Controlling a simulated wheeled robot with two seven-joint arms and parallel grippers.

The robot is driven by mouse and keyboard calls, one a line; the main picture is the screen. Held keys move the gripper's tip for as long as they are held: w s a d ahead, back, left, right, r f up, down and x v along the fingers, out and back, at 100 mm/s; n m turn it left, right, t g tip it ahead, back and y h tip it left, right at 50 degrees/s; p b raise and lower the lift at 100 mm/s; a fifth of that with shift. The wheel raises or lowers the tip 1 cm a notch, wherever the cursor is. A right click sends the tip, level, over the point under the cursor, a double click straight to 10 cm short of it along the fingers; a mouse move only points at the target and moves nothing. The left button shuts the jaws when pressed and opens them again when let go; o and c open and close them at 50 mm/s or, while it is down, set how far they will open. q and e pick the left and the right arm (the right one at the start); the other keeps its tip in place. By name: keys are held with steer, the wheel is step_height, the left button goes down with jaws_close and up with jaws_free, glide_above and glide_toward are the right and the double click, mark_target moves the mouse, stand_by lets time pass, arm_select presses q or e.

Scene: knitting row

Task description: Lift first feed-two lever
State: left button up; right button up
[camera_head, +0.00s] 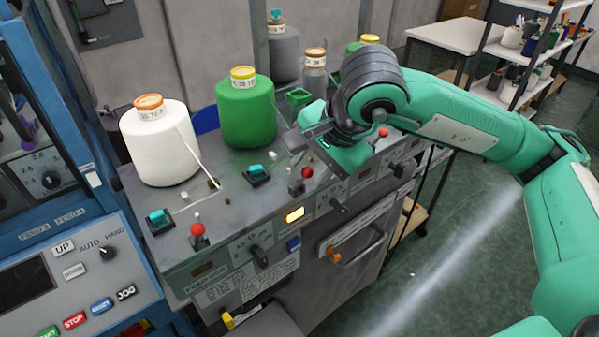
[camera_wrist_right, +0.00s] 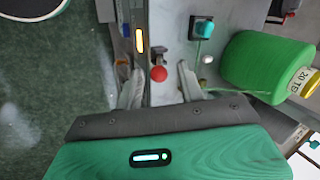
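Three red-knobbed levers stand along the grey machine top: a near one (camera_head: 196,229), a middle one (camera_head: 307,173) and a far one (camera_head: 383,132). I cannot read which is feed-two. My right gripper (camera_head: 288,150) hangs over the machine top, just behind the middle lever. In the right wrist view the gripper (camera_wrist_right: 160,80) is open, and a red knob (camera_wrist_right: 158,74) shows between its fingers. The amber light and green cone beside it match the middle lever. I cannot tell whether the fingers touch it. My left gripper is not in view.
A white yarn cone (camera_head: 160,145) and a green one (camera_head: 246,112) stand behind the levers, with more cones farther back. Teal-topped switches (camera_head: 256,174) sit between. A lit amber lamp (camera_head: 295,214) and black knobs (camera_head: 259,256) are on the front. A blue control cabinet (camera_head: 95,225) is left.

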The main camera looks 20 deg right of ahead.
mark_target(301, 181)
steer(key=p+x, duration=0.1)
steer(key=x, duration=0.2)
steer(key=shift+w+f, duration=0.1)
steer(key=shift+f, duration=0.3)
steer(key=shift+a+f, duration=0.1)
steer(key=shift+f, duration=0.2)
steer(key=shift+w+a+f, duration=0.1)
steer(key=shift+w+f, duration=0.2)
steer(key=shift+c, duration=1.3)
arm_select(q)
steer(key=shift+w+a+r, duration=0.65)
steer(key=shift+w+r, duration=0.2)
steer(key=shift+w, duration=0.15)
arm_select(e)
jaws_close()
